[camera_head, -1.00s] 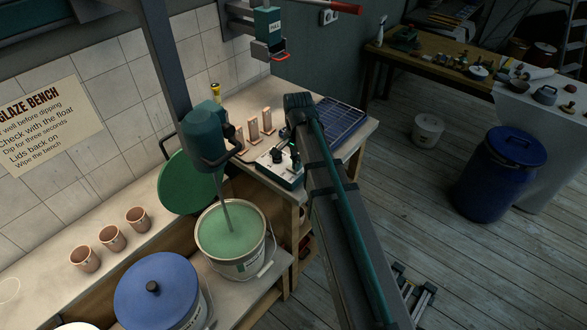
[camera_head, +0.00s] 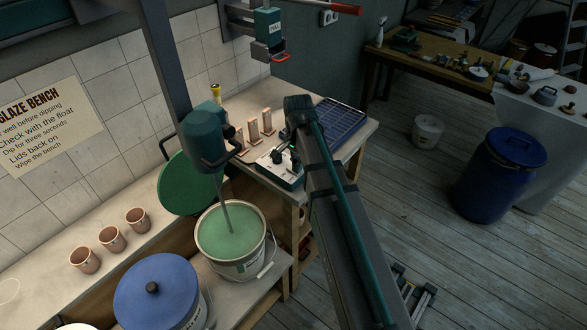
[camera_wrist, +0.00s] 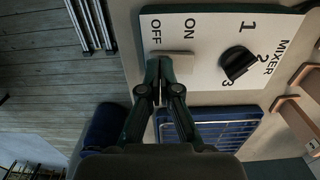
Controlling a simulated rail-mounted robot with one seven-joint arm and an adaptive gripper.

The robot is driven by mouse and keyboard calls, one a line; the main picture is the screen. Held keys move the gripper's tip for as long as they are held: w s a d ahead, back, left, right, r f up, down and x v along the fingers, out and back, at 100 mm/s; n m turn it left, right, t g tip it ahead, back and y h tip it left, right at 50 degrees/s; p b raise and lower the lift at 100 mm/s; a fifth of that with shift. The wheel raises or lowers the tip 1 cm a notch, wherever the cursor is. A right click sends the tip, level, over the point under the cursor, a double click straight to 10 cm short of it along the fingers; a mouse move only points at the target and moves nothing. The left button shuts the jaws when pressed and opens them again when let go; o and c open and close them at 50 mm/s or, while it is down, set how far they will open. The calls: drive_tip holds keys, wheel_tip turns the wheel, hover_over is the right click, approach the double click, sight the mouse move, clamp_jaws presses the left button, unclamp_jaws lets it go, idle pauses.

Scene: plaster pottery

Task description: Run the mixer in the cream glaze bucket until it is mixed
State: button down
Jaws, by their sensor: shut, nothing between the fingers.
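The bucket under the mixer (camera_head: 207,137) holds green glaze (camera_head: 229,233), not cream; the mixer's shaft dips into it. I cannot tell whether the shaft turns. The mixer's control box (camera_head: 270,172) sits on the bench to the right. In the wrist view its white panel (camera_wrist: 212,22) shows ON and OFF marks, a pale switch (camera_wrist: 175,54) and a black speed dial (camera_wrist: 238,62) beside 1, 2 and 3. My gripper (camera_wrist: 160,80) is shut and empty, its fingertips at the switch's near edge and partly hiding it. I cannot tell contact or which way the switch is set.
A green lid (camera_head: 188,184) leans behind the bucket. A blue-lidded bucket (camera_head: 150,292) stands at front left, with a white round top partly showing beside it. Clay cups (camera_head: 111,239) line the bench. Test tiles (camera_head: 253,131) and a blue rack (camera_head: 341,120) stand near the control box.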

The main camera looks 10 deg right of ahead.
drive_tip(key=shift+r+p, duration=2.2)
drive_tip(key=shift+r, duration=1.1)
